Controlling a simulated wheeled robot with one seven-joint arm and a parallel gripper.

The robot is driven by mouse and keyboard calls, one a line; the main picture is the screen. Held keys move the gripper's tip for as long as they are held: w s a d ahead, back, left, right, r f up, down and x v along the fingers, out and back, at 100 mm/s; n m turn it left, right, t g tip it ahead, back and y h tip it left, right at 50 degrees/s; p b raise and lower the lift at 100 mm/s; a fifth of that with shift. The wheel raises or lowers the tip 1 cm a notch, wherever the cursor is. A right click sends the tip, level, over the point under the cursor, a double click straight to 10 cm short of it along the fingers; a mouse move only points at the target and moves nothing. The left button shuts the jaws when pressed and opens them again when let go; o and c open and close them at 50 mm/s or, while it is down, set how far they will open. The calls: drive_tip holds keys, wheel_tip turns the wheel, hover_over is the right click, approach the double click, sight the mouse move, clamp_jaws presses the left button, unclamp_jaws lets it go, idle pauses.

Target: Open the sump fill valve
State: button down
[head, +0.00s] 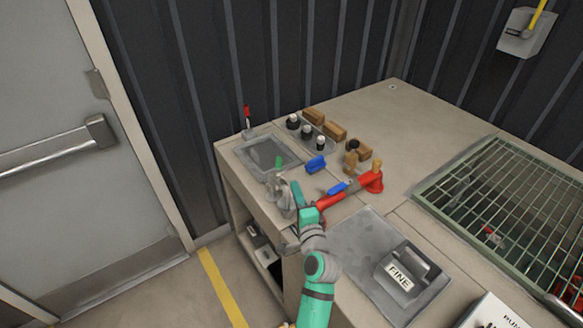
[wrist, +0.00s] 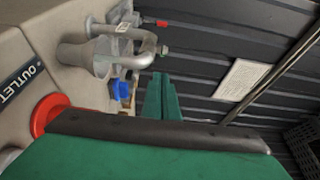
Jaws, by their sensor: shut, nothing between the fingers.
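No label that I can read names the sump fill valve. A grey bent pipe fitting (head: 283,193) stands at the front edge of the bench by a recessed basin (head: 262,154). It also shows in the wrist view (wrist: 105,50). A small green tip (head: 279,162) shows just above this fitting. A small red handle (head: 246,115) stands at the basin's back left corner. My gripper (head: 298,192) is shut and empty, close to the right of the grey fitting; contact cannot be told. Its green fingers (wrist: 160,98) show in the wrist view.
A red pipe with a blue lever (head: 339,188) lies right of my gripper. A green grating (head: 500,190) is at right. A red ring (wrist: 45,112) sits near the OUTLET label (wrist: 18,82).

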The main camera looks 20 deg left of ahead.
sight(279, 166)
drive_tip(key=x, duration=1)
drive_tip(key=shift+w+a+r, duration=0.1)
drive_tip(key=shift+r, duration=0.05)
